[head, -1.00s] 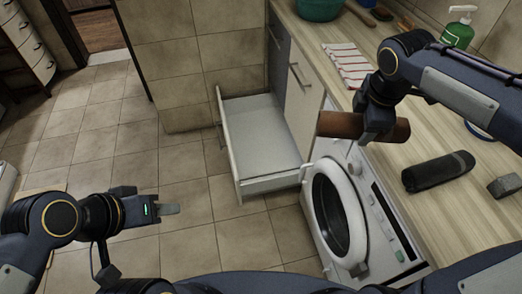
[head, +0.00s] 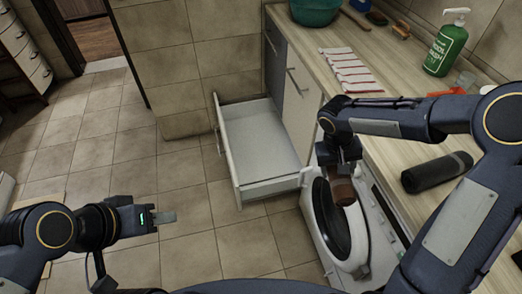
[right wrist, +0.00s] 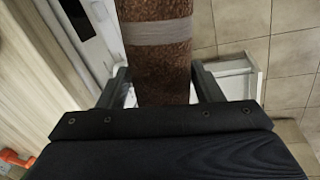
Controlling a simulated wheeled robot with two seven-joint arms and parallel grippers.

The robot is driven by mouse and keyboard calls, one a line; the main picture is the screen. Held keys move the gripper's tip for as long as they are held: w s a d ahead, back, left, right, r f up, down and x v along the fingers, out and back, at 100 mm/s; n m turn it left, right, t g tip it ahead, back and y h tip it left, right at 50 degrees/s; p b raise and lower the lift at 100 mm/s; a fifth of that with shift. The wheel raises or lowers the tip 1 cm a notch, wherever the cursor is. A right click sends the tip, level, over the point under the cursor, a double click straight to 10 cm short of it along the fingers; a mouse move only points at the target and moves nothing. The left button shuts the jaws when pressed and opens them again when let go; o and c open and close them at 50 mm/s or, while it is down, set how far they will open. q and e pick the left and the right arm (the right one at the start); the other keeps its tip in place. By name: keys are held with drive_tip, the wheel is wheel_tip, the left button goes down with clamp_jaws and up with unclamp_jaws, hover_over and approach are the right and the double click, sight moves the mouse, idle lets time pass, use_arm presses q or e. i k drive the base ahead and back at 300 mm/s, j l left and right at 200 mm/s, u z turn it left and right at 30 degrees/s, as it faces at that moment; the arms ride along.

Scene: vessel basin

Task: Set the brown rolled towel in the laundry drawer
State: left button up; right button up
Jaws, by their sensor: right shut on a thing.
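The brown rolled towel (head: 343,191) is in my right gripper (head: 342,170), in front of the washing machine's door and clear of the counter. In the right wrist view the towel (right wrist: 160,60), with a pale grey band, lies between the two fingers of the gripper (right wrist: 160,88). The laundry drawer (head: 262,187) is pulled open below the counter, left of the gripper; its light inside is empty. A white piece of it seems to show in the right wrist view. My left gripper (head: 157,218) hangs over the floor, seen edge-on, with nothing visible in it.
The washing machine (head: 385,222), its round door at the front, stands right of the drawer. The counter holds a dark cylinder (head: 437,171), a striped cloth (head: 350,70), a green soap bottle (head: 447,45) and a teal basin (head: 315,10). The tiled floor left of the drawer is clear.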

sight(251, 164)
drive_tip(key=i+j, duration=0.2)
drive_tip(key=j, duration=0.15)
drive_tip(key=i+j, duration=0.15)
drive_tip(key=j, duration=0.2)
drive_tip(key=i+j, duration=0.2)
drive_tip(key=j, duration=0.15)
drive_tip(key=i+j, duration=0.2)
drive_tip(key=j, duration=0.15)
drive_tip(key=i+j, duration=0.15)
drive_tip(key=j, duration=0.15)
drive_tip(key=i+j, duration=0.2)
drive_tip(key=i, duration=0.35)
drive_tip(key=i+j, duration=0.2)
drive_tip(key=i, duration=0.3)
